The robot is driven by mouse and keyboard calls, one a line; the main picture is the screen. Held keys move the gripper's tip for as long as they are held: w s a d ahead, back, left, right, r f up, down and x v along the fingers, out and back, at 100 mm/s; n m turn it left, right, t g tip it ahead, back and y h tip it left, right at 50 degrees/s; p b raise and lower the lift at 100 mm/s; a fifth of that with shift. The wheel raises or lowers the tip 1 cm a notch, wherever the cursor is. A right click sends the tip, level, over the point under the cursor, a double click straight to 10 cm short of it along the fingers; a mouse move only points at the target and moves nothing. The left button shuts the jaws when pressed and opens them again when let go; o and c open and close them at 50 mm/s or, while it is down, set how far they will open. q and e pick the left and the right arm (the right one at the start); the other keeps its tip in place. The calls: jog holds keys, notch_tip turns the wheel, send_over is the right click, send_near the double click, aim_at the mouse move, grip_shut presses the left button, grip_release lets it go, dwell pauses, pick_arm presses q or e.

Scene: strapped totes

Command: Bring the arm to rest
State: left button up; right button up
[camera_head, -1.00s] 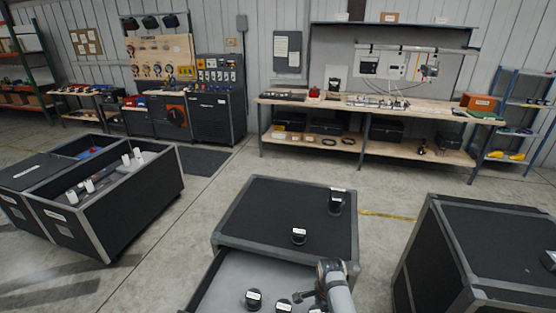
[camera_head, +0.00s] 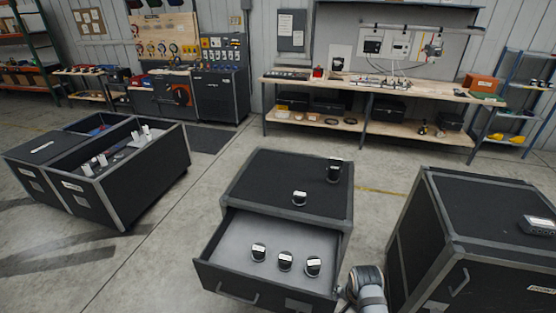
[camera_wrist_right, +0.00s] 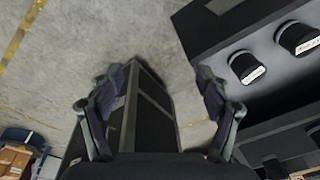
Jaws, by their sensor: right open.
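My right arm (camera_head: 366,287) shows at the bottom of the head view, just right of the open drawer (camera_head: 222,262). In the right wrist view my right gripper (camera_wrist_right: 160,95) is open, with nothing between its fingers. Beyond the fingers are the grey floor and a black case with metal edges (camera_wrist_right: 146,110). In the head view its fingers are mostly out of the picture or hidden by the arm. My left gripper is not in view.
Three black, white-labelled round items, one of them here (camera_head: 286,262), sit in the drawer; two more stand on its cabinet top (camera_head: 262,180). Another black case (camera_head: 480,215) stands close on the right. A divided bin (camera_head: 120,190) is at left; a workbench (camera_head: 300,83) is behind.

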jog(key=s+d+r+n+t, duration=0.2)
jog(key=s+d+r+n, duration=0.1)
jog(key=s+r+n, duration=0.75)
jog(key=s+d+f+b, duration=0.1)
jog(key=s+f+b, duration=0.15)
jog(key=f, duration=0.95)
jog(key=s+d+f+g+b, duration=0.1)
jog(key=f+b, duration=0.2)
jog(key=f, duration=1)
jog(key=s+d+f+b, duration=0.1)
jog(key=s+f+b, duration=0.15)
jog(key=f, duration=0.95)
pick_arm(q)
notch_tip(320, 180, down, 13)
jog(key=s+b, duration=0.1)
jog(key=b, duration=0.4)
pick_arm(e)
jog(key=s+f+g, duration=0.1)
jog(key=s+f, duration=1.5)
jog(key=f, duration=0.2)
jog(key=shift+s+d+f, duration=0.25)
jog(key=shift+s+f, duration=0.05)
jog(key=shift+f, duration=0.05)
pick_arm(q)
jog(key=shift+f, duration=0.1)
